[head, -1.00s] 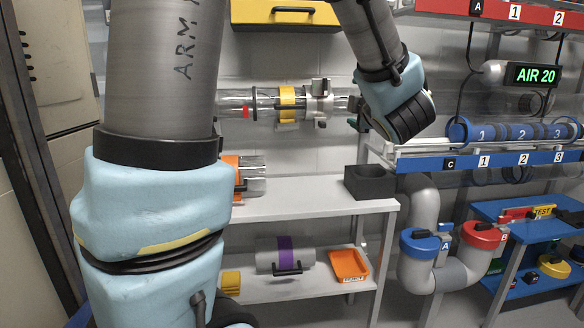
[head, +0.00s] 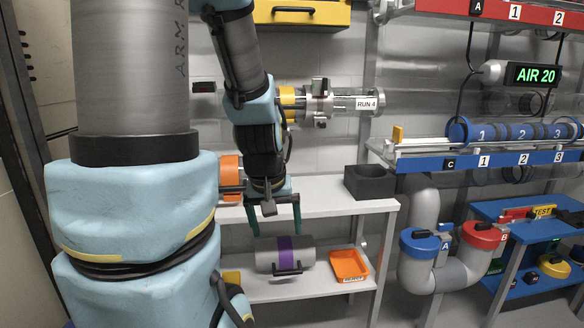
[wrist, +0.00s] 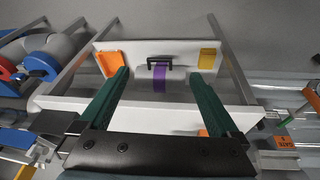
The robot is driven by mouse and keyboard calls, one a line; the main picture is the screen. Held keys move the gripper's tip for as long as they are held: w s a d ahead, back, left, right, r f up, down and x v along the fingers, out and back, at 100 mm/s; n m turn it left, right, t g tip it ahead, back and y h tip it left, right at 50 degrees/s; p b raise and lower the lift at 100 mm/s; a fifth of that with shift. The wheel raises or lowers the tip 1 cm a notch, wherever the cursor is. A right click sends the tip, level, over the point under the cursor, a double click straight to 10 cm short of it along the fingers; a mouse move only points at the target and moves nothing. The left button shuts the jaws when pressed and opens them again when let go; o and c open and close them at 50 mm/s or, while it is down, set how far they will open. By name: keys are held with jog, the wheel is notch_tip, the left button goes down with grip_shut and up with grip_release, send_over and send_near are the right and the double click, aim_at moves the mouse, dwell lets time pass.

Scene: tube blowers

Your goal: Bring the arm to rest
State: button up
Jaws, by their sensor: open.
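My gripper (head: 276,230) hangs pointing down in front of the white shelf unit in the head view. Its two green fingers are apart with nothing between them. In the wrist view the open fingers (wrist: 158,95) frame the lower shelf. My arm comes down from the top centre, bent at a blue-covered joint. The gripper appears clear of the shelf edge, though the exact gap cannot be told.
The white shelf (head: 330,192) bears a dark box (head: 369,183). Below are a grey cylinder with a purple band (head: 285,255) and an orange tray (head: 349,265). A clear tube labelled RUN 4 (head: 366,103) runs behind. Blue rack C (head: 500,161) stands right.

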jog(key=s+a+g, duration=0.1)
jog(key=s+a, duration=0.2)
notch_tip(320, 180, up, 24)
jog(key=m+p, duration=0.1)
jog(key=p, duration=2.4)
jog(key=shift+s+a+r+g+y, duration=0.2)
jog(key=shift+s+g+y, duration=0.1)
jog(key=shift+s+y, duration=0.1)
